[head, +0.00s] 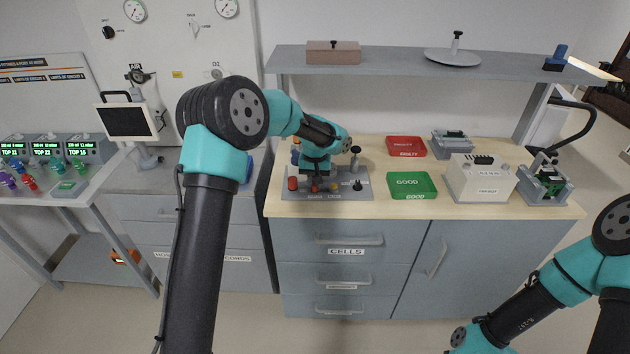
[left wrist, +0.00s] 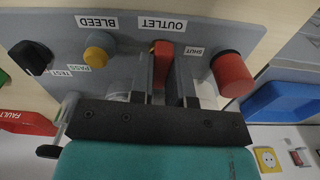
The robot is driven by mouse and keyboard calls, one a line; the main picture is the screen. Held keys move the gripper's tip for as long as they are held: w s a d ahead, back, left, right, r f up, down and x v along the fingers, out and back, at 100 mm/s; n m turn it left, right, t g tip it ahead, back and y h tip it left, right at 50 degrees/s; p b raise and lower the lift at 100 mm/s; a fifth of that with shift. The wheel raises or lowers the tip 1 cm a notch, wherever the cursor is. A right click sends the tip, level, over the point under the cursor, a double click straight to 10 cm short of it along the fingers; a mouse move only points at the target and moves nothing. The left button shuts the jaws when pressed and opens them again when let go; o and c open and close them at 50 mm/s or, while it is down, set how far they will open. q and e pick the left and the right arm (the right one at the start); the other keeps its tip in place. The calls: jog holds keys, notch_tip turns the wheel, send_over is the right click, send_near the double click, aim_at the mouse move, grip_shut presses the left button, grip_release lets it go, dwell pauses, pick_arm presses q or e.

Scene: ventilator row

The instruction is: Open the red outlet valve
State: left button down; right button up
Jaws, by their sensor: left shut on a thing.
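The red outlet valve handle (left wrist: 161,62) sits under the "OUTLET" label in the left wrist view, with the "SHUT" label (left wrist: 193,51) beside it at the right. My left gripper (left wrist: 163,82) is shut on this handle, with one finger on each side. The handle lies roughly along the fingers, its far end towards the "OUTLET" label. In the head view, my left gripper (head: 314,184) points down onto the grey valve panel (head: 350,190) on the bench, and the handle is mostly hidden. My right gripper is out of view; only its arm shows at lower right.
A large red knob (left wrist: 232,74) stands close beside the left gripper. A yellow bleed knob (left wrist: 99,47) and a black test knob (left wrist: 33,57) are on the other side. Green (head: 412,186) and red (head: 406,147) trays lie right of the panel, below a shelf (head: 395,62).

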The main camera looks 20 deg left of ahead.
pick_arm(q)
jog(key=shift+n, duration=0.6)
jog(key=c, duration=1.1)
grip_release()
jog(key=shift+r, duration=0.15)
notch_tip(320, 180, up, 17)
jog(key=shift+r, duration=0.1)
